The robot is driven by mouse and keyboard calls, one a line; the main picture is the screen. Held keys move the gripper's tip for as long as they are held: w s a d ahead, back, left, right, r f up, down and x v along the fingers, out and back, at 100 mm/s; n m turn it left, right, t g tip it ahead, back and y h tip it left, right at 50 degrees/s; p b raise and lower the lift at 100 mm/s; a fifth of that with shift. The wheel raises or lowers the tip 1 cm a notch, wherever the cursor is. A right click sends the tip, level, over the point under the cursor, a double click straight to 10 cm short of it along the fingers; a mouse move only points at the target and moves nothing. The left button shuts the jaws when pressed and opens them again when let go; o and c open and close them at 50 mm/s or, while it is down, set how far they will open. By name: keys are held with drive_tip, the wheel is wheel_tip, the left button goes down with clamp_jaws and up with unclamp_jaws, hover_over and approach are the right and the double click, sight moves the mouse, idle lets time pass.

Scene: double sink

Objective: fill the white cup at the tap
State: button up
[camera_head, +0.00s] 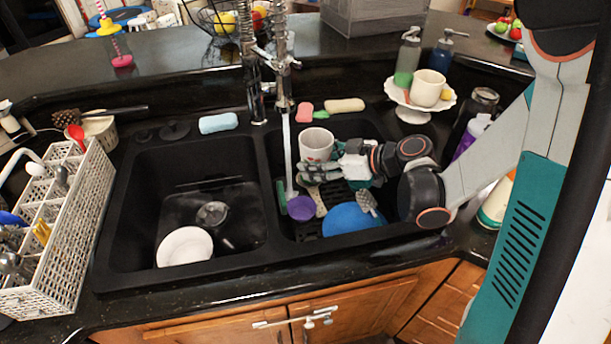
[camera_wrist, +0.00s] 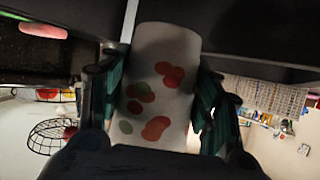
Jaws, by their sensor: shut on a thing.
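A white cup (camera_head: 316,143) is held above the right sink basin. In the wrist view the cup (camera_wrist: 163,60) shows red and green dots and sits between my fingers. My gripper (camera_head: 322,170) is shut on it, with fingers on both sides of its wall (camera_wrist: 158,98). The tap (camera_head: 284,100) hangs over the basin. A thin pale stream of water (camera_head: 288,155) falls from it, just left of the cup and apart from it in the picture. The cup looks roughly upright; its contents cannot be made out.
The right basin holds a blue plate (camera_head: 352,219), a purple round item (camera_head: 301,208) and a green-handled brush (camera_head: 281,197). Another white cup (camera_head: 428,88) stands on a cake stand (camera_head: 416,112). A white dish rack (camera_head: 65,235) stands left.

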drive_tip(key=s+a+n+g+y, duration=0.1)
drive_tip(key=s+a+n+g, duration=0.3)
drive_tip(key=w+a+f+b, duration=0.1)
drive_tip(key=w+f, duration=0.1)
drive_tip(key=w, duration=0.6)
drive_tip(key=w+a+f, duration=0.1)
drive_tip(key=w+f, duration=0.1)
drive_tip(key=w, duration=0.5)
drive_tip(key=shift+w+a+n+g+y+b, duration=0.25)
drive_tip(key=shift+w+n+g+y+b, duration=0.05)
drive_tip(key=shift+w+n+g+b, duration=0.1)
idle(0.4)
idle(0.8)
drive_tip(key=s+d+b, duration=0.1)
drive_tip(key=s+b, duration=0.1)
drive_tip(key=s, duration=1.1)
drive_tip(key=shift+d, duration=0.25)
drive_tip(key=shift+r, duration=0.1)
wheel_tip(320, 180, up, 12)
drive_tip(key=p, duration=0.8)
drive_tip(key=shift+r, duration=0.2)
